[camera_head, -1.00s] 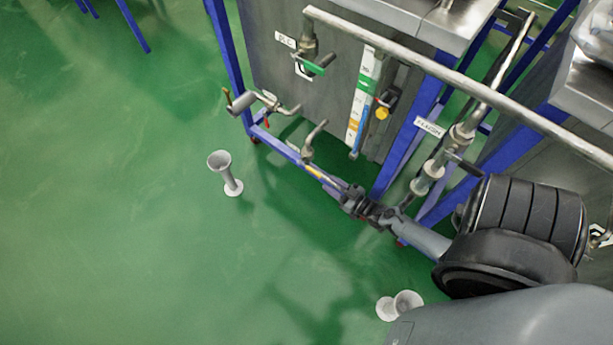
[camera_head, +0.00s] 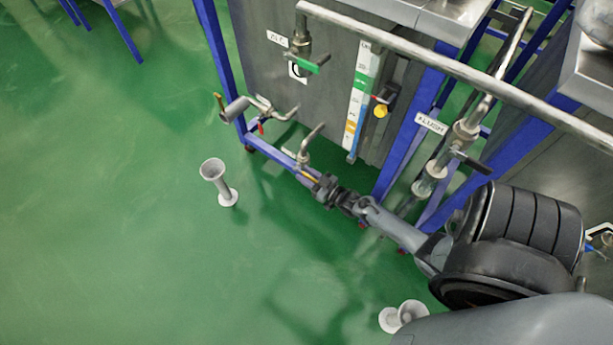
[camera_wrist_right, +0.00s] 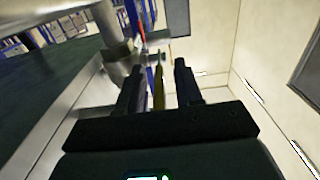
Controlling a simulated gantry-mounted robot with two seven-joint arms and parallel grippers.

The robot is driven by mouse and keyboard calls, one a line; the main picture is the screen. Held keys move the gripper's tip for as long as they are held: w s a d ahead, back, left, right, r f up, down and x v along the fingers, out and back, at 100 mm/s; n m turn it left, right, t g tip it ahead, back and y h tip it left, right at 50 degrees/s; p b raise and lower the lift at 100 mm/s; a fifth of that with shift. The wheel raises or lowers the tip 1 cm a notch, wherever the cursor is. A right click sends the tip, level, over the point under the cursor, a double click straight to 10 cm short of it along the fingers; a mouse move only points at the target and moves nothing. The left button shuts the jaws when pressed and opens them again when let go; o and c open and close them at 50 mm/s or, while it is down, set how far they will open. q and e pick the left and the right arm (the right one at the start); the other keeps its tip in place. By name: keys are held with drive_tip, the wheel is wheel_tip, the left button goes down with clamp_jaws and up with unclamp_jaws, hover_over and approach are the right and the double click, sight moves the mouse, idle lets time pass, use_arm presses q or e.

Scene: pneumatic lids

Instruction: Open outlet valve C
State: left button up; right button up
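A yellow valve handle (camera_head: 308,176) sits on the low outlet pipe (camera_head: 308,147) at the front of the grey tank. My right gripper (camera_head: 319,184) is at the near end of this handle, low beside the blue frame. In the right wrist view the right gripper (camera_wrist_right: 158,92) has its two dark fingers apart, with the yellow handle (camera_wrist_right: 158,88) between them. A gap shows on each side of the handle. My left gripper is not in view.
Another outlet with a red handle (camera_head: 261,128) and a yellow-tipped lever (camera_head: 218,101) is to the left. A green-handled valve (camera_head: 308,66) is above. A long steel pipe (camera_head: 450,72) crosses overhead. A white flared stand (camera_head: 218,180) is on the open green floor.

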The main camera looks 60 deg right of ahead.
clamp_jaws()
idle(0.3)
